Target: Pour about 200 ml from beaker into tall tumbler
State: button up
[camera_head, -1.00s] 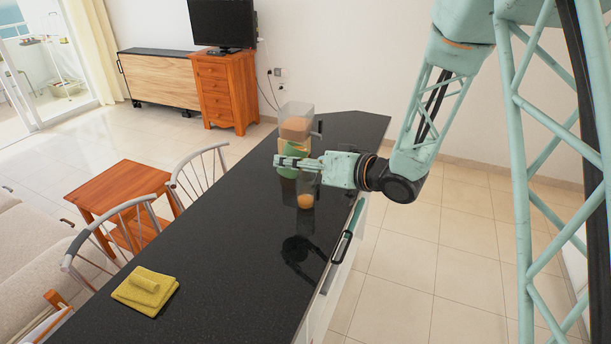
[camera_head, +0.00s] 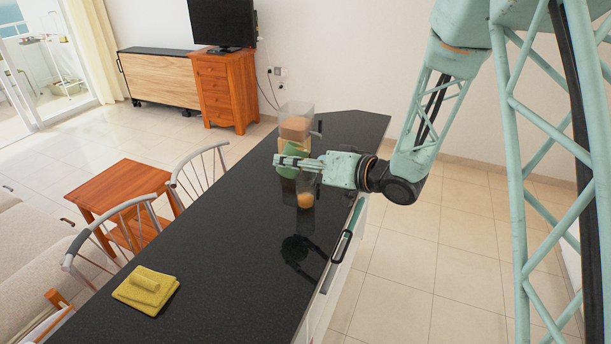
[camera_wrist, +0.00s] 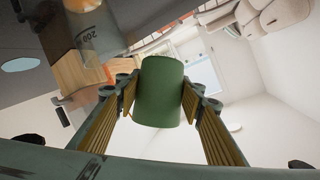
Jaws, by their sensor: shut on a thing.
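My gripper (camera_head: 296,163) is shut on the opaque green beaker (camera_head: 288,172), above the black counter. In the wrist view the green beaker (camera_wrist: 160,92) sits between both fingers. It looks tilted in the head view; its contents are hidden. The clear tall tumbler (camera_head: 306,185) stands on the counter just below and beside my gripper, with orange liquid in its lower part. In the wrist view the tumbler (camera_wrist: 97,38) is at the upper left, with a "200" mark on its wall. I cannot make out a stream between the two.
A clear container with brown contents (camera_head: 296,122) stands close behind the gripper on the black counter (camera_head: 225,245). A folded yellow cloth (camera_head: 140,296) lies at the near left end, with a small yellow roll on it. The counter between is clear. Chairs line the left side.

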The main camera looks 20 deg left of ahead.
jog(key=shift+f+m+y, duration=0.2)
jog(key=shift+m+y, duration=0.1)
jog(key=shift+m, duration=0.2)
dwell(1.2)
jog(key=shift+r+m+g+y+p, duration=0.3)
jog(key=shift+r+m+y+p, duration=0.15)
jog(key=shift+m+p, duration=0.2)
dwell(2.0)
jog(key=shift+s+a+f+m+y, duration=0.1)
jog(key=shift+f+m+y, duration=0.2)
jog(key=shift+m, duration=0.35)
dwell(2.0)
jog(key=shift+r, duration=0.1)
dwell(0.9)
